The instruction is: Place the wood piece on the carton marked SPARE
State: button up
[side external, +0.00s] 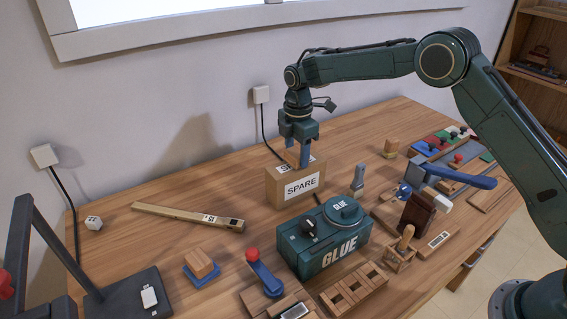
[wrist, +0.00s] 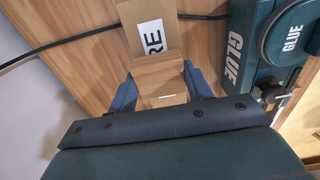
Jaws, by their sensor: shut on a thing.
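The carton marked SPARE (side external: 282,200) is a brown box standing upright at the back of the bench, with a white label on its front and another on its top. In the wrist view the carton (wrist: 138,12) shows the letters RE. The wood piece (wrist: 158,74) is a light block between the blue fingers of my gripper (wrist: 158,92). In the side view my gripper (side external: 298,157) points down over the carton top, shut on the wood piece (side external: 292,156), which is partly hidden by a finger. I cannot tell whether the piece touches the carton.
A dark green GLUE box (side external: 322,250) stands in front of the carton. A blue-grey peg (side external: 357,178) stands to its right. A long wooden bar (side external: 188,216) lies to the left. A black cable (side external: 266,128) hangs behind. Bare bench lies left of the carton.

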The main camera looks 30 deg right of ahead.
aim_at(297, 152)
jog(key=shift+f, duration=0.25)
jog(key=o, duration=1)
jog(key=shift+c, duration=0.2)
jog(key=shift+r, duration=0.1)
notch_tip(297, 152, up, 12)
dwell(0.6)
